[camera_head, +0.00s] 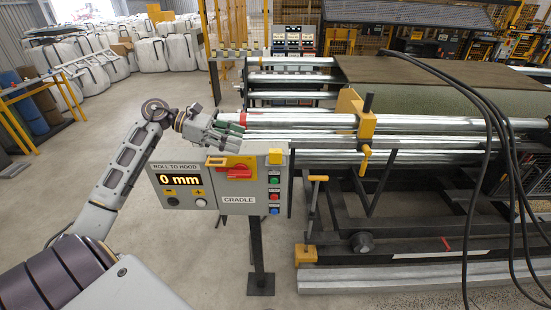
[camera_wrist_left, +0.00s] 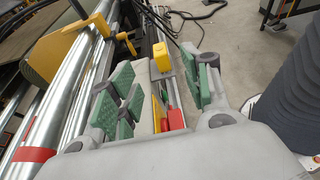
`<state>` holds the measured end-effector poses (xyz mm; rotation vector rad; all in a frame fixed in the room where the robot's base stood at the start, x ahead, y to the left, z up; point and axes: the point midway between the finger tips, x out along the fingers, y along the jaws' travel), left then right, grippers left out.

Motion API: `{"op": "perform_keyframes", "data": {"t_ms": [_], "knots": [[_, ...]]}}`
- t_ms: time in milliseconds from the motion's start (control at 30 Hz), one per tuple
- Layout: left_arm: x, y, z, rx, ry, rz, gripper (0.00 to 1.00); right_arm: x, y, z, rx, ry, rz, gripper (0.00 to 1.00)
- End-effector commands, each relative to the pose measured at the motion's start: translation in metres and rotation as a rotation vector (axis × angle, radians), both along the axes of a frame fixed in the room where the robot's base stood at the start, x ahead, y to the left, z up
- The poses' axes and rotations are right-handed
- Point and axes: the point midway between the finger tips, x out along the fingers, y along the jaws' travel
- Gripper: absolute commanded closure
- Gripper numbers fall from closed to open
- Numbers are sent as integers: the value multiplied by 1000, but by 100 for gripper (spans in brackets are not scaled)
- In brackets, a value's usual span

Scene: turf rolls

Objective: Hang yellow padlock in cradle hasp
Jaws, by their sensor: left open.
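A yellow block that looks like the padlock (camera_head: 276,156) sits at the top right corner of the grey control box marked CRADLE (camera_head: 251,207). It also shows in the left wrist view as the yellow padlock (camera_wrist_left: 162,56), beyond my fingertips. Its shackle cannot be made out. A red switch handle (camera_head: 234,172) on a yellow plate (camera_head: 216,161) is on the box front; I cannot make out the hasp clearly. My left gripper (camera_head: 237,138) is open and empty just above the box, left of the padlock. Its green pads spread apart in the wrist view (camera_wrist_left: 160,88). My right gripper is out of view.
A display panel reading 0 mm (camera_head: 181,180) adjoins the box on the left. Shiny metal rollers (camera_head: 300,120) run close behind my left gripper. Black cables (camera_head: 510,150) hang at the right. The floor at the left is open.

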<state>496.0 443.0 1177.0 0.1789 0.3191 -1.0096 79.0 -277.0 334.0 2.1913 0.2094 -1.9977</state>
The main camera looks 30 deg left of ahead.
Motion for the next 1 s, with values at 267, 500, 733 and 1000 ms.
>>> {"op": "perform_keyframes", "data": {"t_ms": [267, 500, 733, 1000], "knots": [[13, -23, -8, -1, 0, -2, 52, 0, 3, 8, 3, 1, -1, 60], [27, -45, -17, -1, -2, -1, 52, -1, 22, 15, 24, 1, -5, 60], [38, -62, -25, -2, -1, -1, 52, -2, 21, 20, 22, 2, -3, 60], [40, -66, -28, 0, 0, 0, 52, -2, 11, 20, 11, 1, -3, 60]]}}
